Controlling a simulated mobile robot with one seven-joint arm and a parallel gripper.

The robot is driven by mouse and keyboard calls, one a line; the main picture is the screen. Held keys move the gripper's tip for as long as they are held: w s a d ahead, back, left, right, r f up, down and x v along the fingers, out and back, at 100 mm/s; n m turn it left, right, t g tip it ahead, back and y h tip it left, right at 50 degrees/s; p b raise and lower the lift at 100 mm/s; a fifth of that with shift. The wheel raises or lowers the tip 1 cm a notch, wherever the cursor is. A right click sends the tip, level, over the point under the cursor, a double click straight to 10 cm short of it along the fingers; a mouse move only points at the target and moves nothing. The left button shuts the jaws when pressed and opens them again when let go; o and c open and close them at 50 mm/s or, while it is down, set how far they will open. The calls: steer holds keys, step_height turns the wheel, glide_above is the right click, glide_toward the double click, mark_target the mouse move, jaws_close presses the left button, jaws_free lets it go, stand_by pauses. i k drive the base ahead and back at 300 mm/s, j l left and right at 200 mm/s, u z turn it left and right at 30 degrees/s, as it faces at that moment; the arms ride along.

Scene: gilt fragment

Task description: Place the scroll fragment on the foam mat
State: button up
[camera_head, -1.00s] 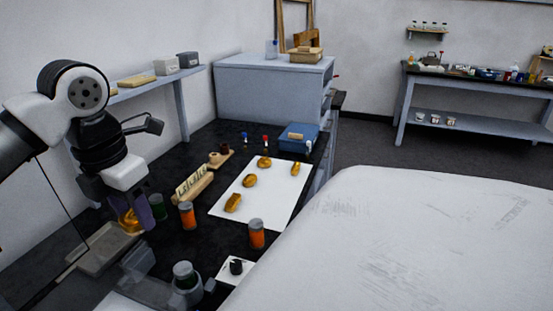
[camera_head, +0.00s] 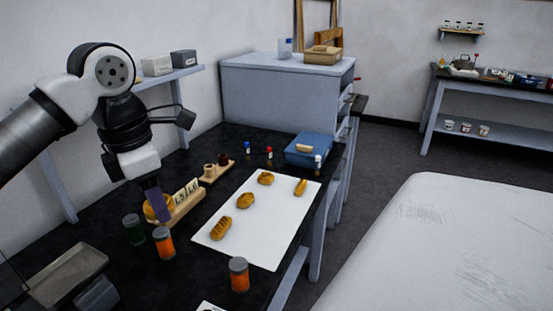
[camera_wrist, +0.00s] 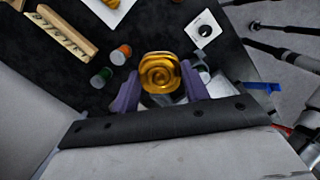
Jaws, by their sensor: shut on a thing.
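The scroll fragment, a gold spiral piece (camera_wrist: 160,73), is between the two purple fingers of my gripper (camera_wrist: 160,90) in the wrist view. My gripper (camera_head: 157,207) also shows in the head view, shut on the fragment, whose gold side (camera_head: 149,210) is partly hidden by a finger. It is held to the left of the white foam mat (camera_head: 268,228), beside the wooden label stand. Several gilt pieces lie on the mat: a ridged one (camera_head: 221,228) near the front left, a round one (camera_head: 246,200), another (camera_head: 265,178) at the back and a slim one (camera_head: 300,187) at right.
The label stand (camera_head: 186,206) lies between my gripper and the mat. A green jar (camera_head: 134,229) and two orange jars (camera_head: 163,242) (camera_head: 239,274) stand in front. A grey tray (camera_head: 66,276) is at front left. A blue box (camera_head: 309,150) stands behind the mat. The mat's front right is bare.

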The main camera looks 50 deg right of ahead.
mark_target(264, 209)
steer(key=l, duration=0.5)
steer(key=i+l+z, duration=0.15)
steer(key=l, duration=0.8)
steer(key=i+z, duration=0.05)
